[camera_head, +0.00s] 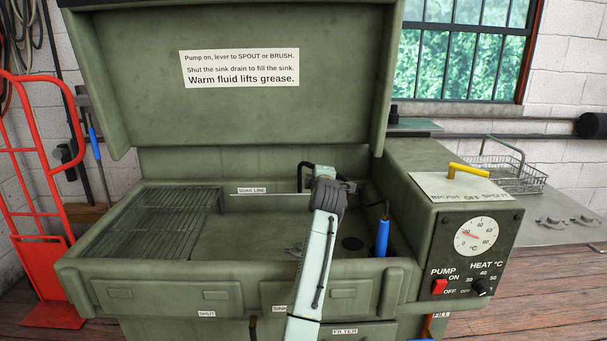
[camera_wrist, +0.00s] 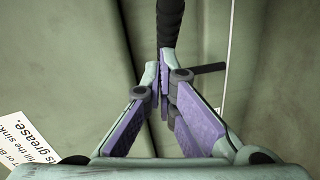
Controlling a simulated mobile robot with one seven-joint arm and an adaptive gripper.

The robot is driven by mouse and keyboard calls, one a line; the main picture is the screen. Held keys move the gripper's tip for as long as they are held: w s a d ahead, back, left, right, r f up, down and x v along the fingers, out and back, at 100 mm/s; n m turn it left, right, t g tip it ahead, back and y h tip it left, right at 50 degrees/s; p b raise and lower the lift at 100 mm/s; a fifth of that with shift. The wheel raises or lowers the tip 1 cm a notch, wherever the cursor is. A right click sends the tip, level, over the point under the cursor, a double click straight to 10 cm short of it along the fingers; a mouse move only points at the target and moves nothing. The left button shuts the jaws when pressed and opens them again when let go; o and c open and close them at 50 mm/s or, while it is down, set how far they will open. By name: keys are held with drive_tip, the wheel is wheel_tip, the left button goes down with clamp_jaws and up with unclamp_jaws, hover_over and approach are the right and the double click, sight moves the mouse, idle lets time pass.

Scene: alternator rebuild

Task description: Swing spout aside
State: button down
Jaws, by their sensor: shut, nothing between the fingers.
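A black ribbed tube, which looks like the spout (camera_wrist: 170,25), comes down from the top of the wrist view. Its lower end meets the fingertips in the picture; I cannot tell whether they touch it. My gripper (camera_wrist: 166,80) has purple pads and its tips are together, with nothing held. A short dark rod (camera_wrist: 208,68) sticks out to the right behind the fingers. In the head view my wrist hides most of my gripper and the spout, over the back of the sink (camera_head: 255,235).
The green washer's lid (camera_head: 235,115) stands open behind. A slatted rack (camera_head: 150,222) is at left. A blue-handled brush (camera_head: 382,238) stands at right. The yellow lever (camera_head: 468,171) and red pump switch (camera_head: 439,287) are on the right housing. A wire basket (camera_head: 515,178) sits beyond.

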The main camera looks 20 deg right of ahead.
drive_tip(key=shift+w+d+n+t+y+b, duration=0.1)
drive_tip(key=shift+w+d+n+y+b, duration=0.25)
drive_tip(key=shift+d, duration=0.45)
drive_tip(key=shift+w+d+n+t+y+b, duration=0.1)
drive_tip(key=shift+w+d+y+b, duration=0.2)
drive_tip(key=shift+d+b, duration=0.4)
drive_tip(key=shift+w+d+n+t+y+b, duration=0.1)
drive_tip(key=shift+w+d+n+y+b, duration=0.2)
drive_tip(key=shift+d, duration=0.6)
